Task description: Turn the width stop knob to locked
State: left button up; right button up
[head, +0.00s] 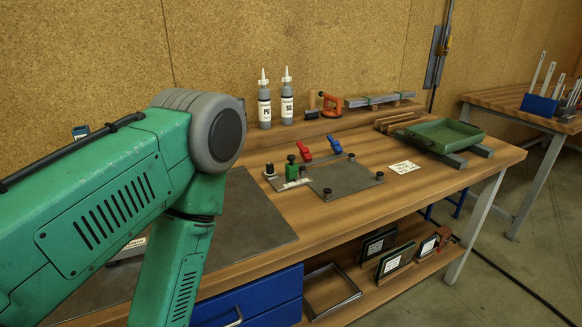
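A grey metal fixture plate (345,177) lies on the wooden workbench with small black round feet or knobs at its corners. My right gripper does not show.
A dark mat (240,225) covers the bench left of the fixture. A white label card (404,167) and a green tray (444,136) are to the right. Two bottles (264,105) stand on the back ledge. Framed panels (396,262) stand on the lower shelf.

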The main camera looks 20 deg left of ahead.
aim_at(270, 166)
jog(key=i+l, duration=0.15)
jog(key=i+l+u, duration=0.15)
jog(key=u, duration=0.35)
jog(key=i+l+u, duration=0.1)
jog(key=l+u, duration=0.35)
jog(key=j, duration=0.1)
